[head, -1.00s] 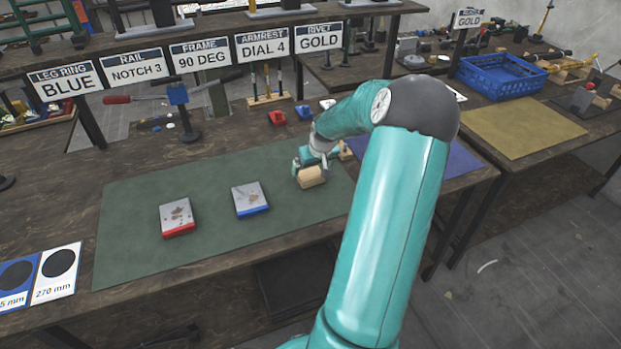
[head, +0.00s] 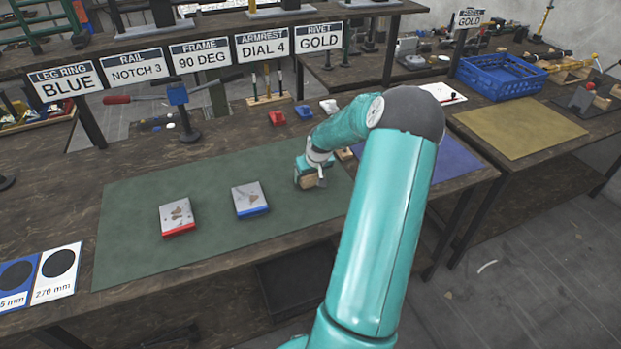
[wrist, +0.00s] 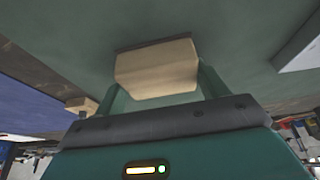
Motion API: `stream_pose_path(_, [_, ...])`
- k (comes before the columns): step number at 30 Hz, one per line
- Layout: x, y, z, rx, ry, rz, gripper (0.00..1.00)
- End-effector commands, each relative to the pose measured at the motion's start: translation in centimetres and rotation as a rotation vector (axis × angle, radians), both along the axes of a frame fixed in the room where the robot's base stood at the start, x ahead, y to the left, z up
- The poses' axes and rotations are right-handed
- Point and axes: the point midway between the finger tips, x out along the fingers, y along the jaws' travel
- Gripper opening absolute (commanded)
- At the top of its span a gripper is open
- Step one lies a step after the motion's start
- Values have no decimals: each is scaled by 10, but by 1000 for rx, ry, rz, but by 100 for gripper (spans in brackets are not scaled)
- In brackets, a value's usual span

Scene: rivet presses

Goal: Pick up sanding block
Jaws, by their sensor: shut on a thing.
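The sanding block (wrist: 157,70) is a pale wooden block with a darker layer along one edge. In the wrist view it sits between the two fingers of my gripper (wrist: 160,88), which is shut on it. In the head view my gripper (head: 310,172) is over the right part of the green mat, and the block (head: 308,182) shows just below it, partly hidden by the fingers. I cannot tell whether the block touches the mat.
The green mat (head: 130,225) also holds a red-edged plate (head: 177,216) and a blue-edged plate (head: 250,199), left of my gripper. A small wooden piece (head: 345,154) lies close behind it. A blue mat (head: 450,158) is to the right, partly behind my arm.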

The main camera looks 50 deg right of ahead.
Motion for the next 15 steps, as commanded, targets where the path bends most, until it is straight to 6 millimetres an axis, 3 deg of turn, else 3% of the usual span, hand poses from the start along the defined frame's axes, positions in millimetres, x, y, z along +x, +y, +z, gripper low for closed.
stream_pose_path(8, [0,0,3,-1,0,0,49])
stream_pose_path(15, [1,-1,28,-4,-2,0,49])
